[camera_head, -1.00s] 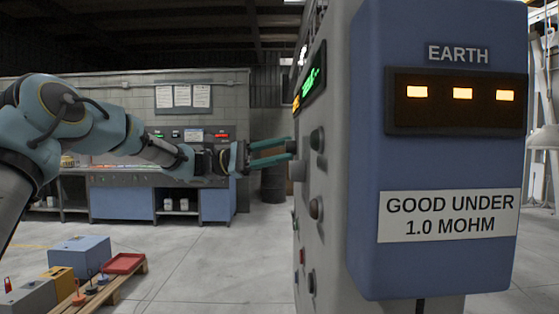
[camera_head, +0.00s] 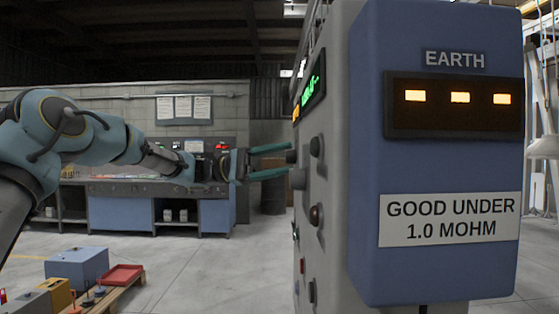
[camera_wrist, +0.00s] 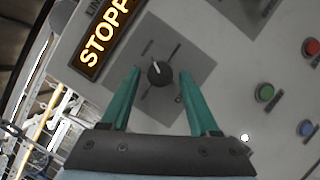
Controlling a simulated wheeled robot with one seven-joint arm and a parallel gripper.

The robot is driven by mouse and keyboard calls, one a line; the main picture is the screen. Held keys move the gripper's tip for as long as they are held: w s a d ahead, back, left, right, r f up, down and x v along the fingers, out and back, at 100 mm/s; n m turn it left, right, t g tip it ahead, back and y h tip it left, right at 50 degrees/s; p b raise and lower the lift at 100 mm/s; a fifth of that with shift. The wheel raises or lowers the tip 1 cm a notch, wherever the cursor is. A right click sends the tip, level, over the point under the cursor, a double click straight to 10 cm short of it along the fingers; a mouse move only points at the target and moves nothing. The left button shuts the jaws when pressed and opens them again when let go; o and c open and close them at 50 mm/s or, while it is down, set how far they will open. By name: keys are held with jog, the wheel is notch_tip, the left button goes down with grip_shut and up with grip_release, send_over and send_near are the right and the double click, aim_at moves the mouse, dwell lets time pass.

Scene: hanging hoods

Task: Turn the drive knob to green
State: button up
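A round black knob (camera_wrist: 160,73) with a white pointer mark sits on a square grey plate (camera_wrist: 190,57) in the wrist view. Its pointer tilts to the upper left in that picture. My gripper (camera_wrist: 161,79) is open, with one teal finger on each side of the knob and a gap on both sides. In the head view my gripper (camera_head: 287,159) reaches to the left face of the grey cabinet (camera_head: 336,200), its fingertips close to the dark knobs there. No green marking shows around the knob, and its label cannot be read.
A lit orange sign (camera_wrist: 102,38) starting "STOPP" is left of the plate. A green button (camera_wrist: 264,92), red button (camera_wrist: 311,47) and blue button (camera_wrist: 306,128) are on the right. A blue EARTH box (camera_head: 450,160) juts toward me. A pallet (camera_head: 115,292) with boxes stands lower left.

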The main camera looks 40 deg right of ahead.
jog(key=shift+o, duration=0.5)
jog(key=shift+w, duration=0.1)
jog(key=b+v, duration=0.2)
jog(key=v, duration=0.8)
jog(key=shift+w+a, duration=0.25)
jog(key=shift+w, duration=0.05)
jog(key=shift+f, duration=0.1)
